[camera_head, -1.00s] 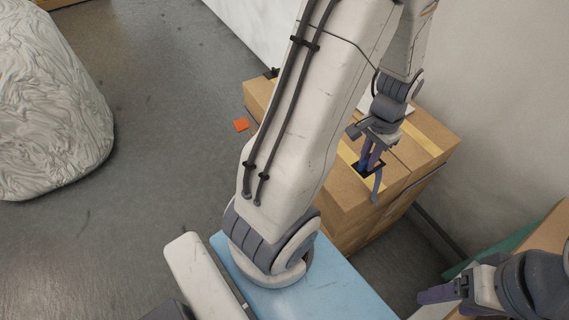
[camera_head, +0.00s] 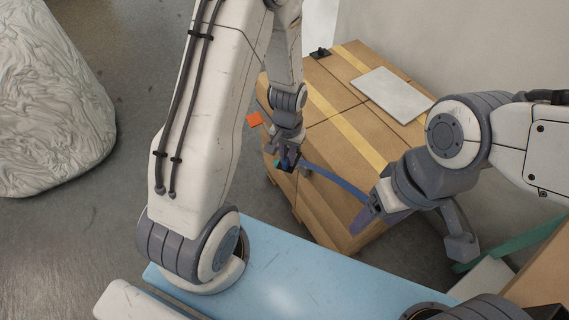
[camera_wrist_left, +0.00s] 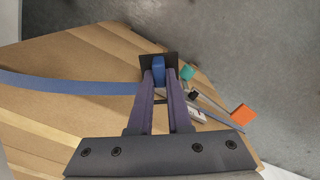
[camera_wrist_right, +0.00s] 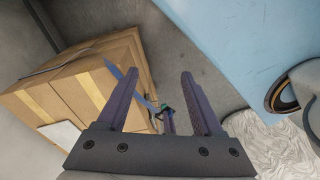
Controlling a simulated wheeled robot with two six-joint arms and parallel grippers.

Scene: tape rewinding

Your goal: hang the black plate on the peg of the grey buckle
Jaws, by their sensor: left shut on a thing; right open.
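My left gripper (camera_head: 288,160) is shut on the black plate (camera_wrist_left: 172,57), by a blue piece (camera_wrist_left: 158,70) at the plate, near the box's edge. The plate also shows dark in the head view (camera_head: 286,167). A blue strap (camera_head: 335,184) runs from it towards my right gripper (camera_head: 364,212). My right gripper is open; in the right wrist view the strap (camera_wrist_right: 114,70) passes by one finger, and I cannot tell whether they touch. A small dark fitting (camera_head: 320,53) sits at the box's far edge; I cannot tell whether it is the grey buckle. No peg is clear.
A large taped cardboard box (camera_head: 330,135) stands below both grippers, with a pale flat panel (camera_head: 393,94) on top. An orange square (camera_head: 253,119) lies beside it. A light blue surface (camera_head: 300,270) is in front. A wrapped pale mass (camera_head: 50,100) stands left.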

